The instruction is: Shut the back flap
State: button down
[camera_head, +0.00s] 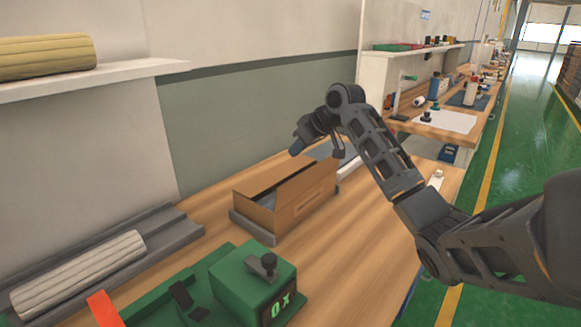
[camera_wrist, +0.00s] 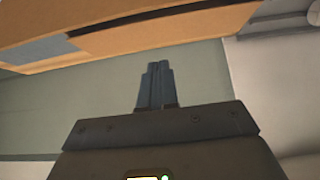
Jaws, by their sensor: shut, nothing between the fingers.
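A brown cardboard box (camera_head: 302,205) sits on the wooden bench, with its long side facing right. Which panel is the back flap I cannot tell for sure. My gripper (camera_head: 296,150) is above the far end of the box, on the wall side, fingers shut and empty. In the wrist view, the shut fingers (camera_wrist: 157,85) point toward the cardboard (camera_wrist: 160,35), which crosses the top with a dark slit and a grey-blue patch.
A grey tray or base (camera_head: 250,226) lies under the box. A green device (camera_head: 245,280) with a display stands at the near front. Bench right of the box is clear.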

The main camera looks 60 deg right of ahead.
send_over(285, 174)
jog(key=s, duration=0.3)
jog(key=f, duration=0.5)
jog(key=shift+w+a+p, duration=0.2)
jog(key=shift+a+p, duration=0.1)
jog(key=shift+p, duration=0.1)
jog(key=shift+f, duration=1)
